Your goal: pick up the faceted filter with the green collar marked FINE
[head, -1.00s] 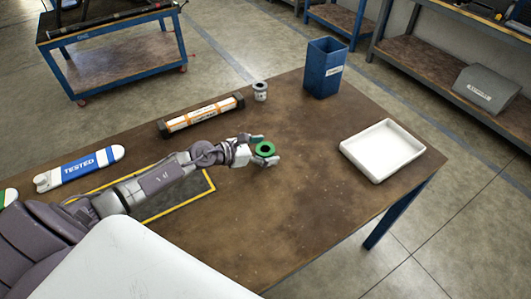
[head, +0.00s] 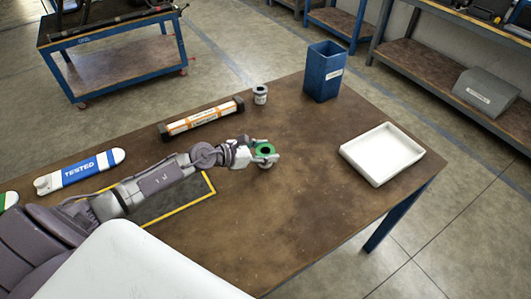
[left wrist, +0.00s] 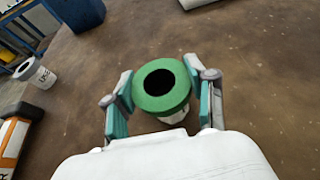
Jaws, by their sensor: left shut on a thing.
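The filter with the green collar (head: 265,149) is at the middle of the brown table, upright as far as I can tell. In the left wrist view its green ring (left wrist: 160,86) with a dark central hole sits above a white body; no FINE marking is readable. My left gripper (head: 262,152) is shut on it, with one teal-padded finger on each side (left wrist: 162,100). Whether its base touches the table is unclear. Another small white filter with a grey collar (head: 260,95) stands farther back, also in the left wrist view (left wrist: 36,74). My right gripper is not in view.
A blue bin (head: 323,72) stands at the far table edge. A white tray (head: 382,153) lies to the right. An orange-white cartridge (head: 202,119), a TESTED blue-white piece (head: 80,172) and a yellow-edged dark mat (head: 178,204) are left. The table's front middle is clear.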

